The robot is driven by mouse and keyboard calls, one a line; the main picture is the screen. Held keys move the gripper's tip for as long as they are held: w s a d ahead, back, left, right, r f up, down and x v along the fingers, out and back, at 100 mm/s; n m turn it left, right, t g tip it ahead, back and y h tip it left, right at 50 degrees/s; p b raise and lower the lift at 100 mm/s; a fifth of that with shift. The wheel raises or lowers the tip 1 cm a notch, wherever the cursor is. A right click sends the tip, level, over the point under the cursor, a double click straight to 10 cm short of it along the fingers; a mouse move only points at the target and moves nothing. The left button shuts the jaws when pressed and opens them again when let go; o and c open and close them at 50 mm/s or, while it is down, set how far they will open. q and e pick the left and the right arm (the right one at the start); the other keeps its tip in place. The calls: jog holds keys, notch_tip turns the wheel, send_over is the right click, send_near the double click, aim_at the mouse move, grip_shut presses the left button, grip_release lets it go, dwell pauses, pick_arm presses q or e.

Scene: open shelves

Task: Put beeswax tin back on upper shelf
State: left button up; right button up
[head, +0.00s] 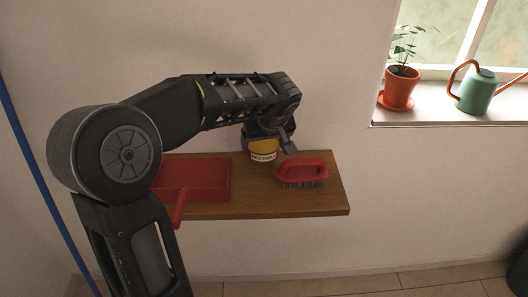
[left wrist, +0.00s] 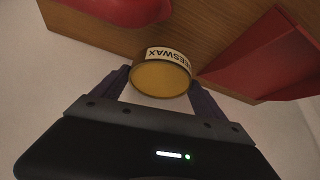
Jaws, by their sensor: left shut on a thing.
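The beeswax tin (head: 264,150) is yellow with a white label, and my left gripper (head: 268,137) is shut on it from above. In the left wrist view the tin (left wrist: 161,76) sits between the two fingers of the left gripper (left wrist: 160,88), its yellow lid facing the camera. The tin is over the wooden shelf (head: 250,206), between a red dustpan and a red brush. I cannot tell whether its base touches the board. My right gripper does not show.
The red dustpan (head: 195,178) lies on the left of the shelf, its handle over the front edge. The red brush (head: 302,172) stands close to the right of the tin. A potted plant (head: 399,88) and a green watering can (head: 476,92) stand on the windowsill at right.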

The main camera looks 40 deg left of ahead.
pick_arm(q)
jog(key=shift+f, duration=0.15)
notch_tip(320, 180, down, 3)
jog(key=shift+f, duration=0.2)
jog(key=shift+w+a+f+p, duration=0.1)
jog(key=shift+w+f+p, duration=0.1)
jog(key=shift+p, duration=0.15)
jog(key=shift+f+b, duration=0.3)
jog(key=shift+b, duration=0.05)
jog(key=o, duration=2)
jog(key=shift+c, duration=0.2)
jog(key=shift+r, duration=0.15)
